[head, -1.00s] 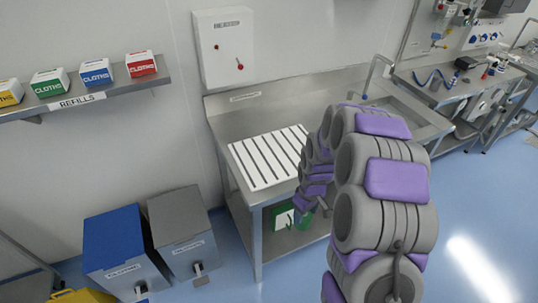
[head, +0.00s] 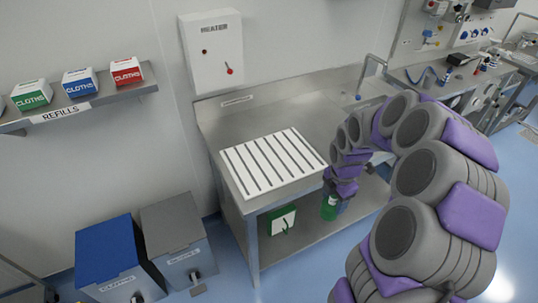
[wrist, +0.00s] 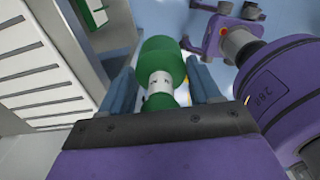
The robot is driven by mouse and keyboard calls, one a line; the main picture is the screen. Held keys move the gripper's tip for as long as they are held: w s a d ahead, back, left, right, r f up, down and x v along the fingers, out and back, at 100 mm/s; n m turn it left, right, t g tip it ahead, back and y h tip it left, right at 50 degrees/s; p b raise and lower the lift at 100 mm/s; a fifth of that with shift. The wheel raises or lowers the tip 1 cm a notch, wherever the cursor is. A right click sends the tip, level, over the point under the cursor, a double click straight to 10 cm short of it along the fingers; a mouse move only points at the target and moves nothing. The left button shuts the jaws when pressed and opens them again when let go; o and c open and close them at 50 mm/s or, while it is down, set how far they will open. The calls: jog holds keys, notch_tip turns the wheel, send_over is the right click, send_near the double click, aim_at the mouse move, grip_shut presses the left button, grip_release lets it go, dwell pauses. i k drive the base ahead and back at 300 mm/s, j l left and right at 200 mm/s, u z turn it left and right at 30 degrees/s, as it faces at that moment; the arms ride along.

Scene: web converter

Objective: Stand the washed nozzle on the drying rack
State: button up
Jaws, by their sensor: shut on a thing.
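The drying rack (head: 262,178) is a white slotted board lying on the steel counter. It also shows at the left of the wrist view (wrist: 30,62), and its slots look empty. My gripper (wrist: 160,92) is shut on the nozzle (wrist: 160,60), a green piece with a white band carrying small dark marks. In the head view the green nozzle (head: 329,207) hangs below my wrist, in front of the counter's front edge and to the right of the rack. My fingers are mostly hidden there by my arm.
A green box with a white label (head: 282,222) stands on the shelf under the counter. Blue (head: 108,250) and grey (head: 172,225) lidded bins stand left of the counter. A sink tap (head: 372,68) is at the back right. Cloth boxes sit on a wall shelf.

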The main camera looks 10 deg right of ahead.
aim_at(274, 157)
jog(key=i, duration=0.9)
